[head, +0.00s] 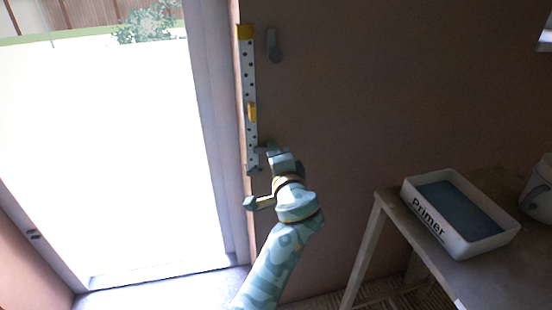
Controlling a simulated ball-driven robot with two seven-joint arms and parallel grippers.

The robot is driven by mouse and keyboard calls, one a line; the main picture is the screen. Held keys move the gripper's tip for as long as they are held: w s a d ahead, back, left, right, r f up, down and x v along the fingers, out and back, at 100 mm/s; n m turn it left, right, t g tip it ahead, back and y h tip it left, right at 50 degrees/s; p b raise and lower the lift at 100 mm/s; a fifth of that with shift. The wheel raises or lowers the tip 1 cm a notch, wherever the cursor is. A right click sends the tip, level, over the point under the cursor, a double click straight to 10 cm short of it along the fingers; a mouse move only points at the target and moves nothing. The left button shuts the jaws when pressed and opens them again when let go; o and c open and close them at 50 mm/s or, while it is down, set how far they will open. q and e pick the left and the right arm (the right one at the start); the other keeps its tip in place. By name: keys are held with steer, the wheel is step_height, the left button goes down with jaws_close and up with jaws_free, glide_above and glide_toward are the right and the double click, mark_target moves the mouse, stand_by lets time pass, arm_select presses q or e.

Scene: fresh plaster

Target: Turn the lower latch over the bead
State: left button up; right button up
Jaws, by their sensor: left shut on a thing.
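The bead (249,75) is a pale perforated strip standing upright along the wall corner beside the bright opening. It has a yellow cap at its top and a yellow piece (252,112) partway down. A grey upper latch (273,46) hangs upright on the wall, to the right of the bead and clear of it. My left gripper (270,151) is at the bead's lower part, shut on the small grey lower latch (261,150). The latch is partly hidden by the fingers and seems to reach toward the bead; I cannot tell whether it crosses it fully. My right gripper is out of view.
A wooden table (400,225) stands at the right with a white tray (448,240) marked "Primer", holding a blue-grey layer. A pale container (538,195) is cut off at the right edge. The brown wall between bead and table is clear.

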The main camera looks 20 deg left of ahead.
arm_select(q)
steer(key=shift+f+n, duration=0.2)
steer(key=shift+n, duration=0.2)
steer(key=shift+b, duration=0.3)
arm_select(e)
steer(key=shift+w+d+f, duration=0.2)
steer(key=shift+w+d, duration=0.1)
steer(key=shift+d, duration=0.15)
arm_select(q)
steer(key=shift+n, duration=0.3)
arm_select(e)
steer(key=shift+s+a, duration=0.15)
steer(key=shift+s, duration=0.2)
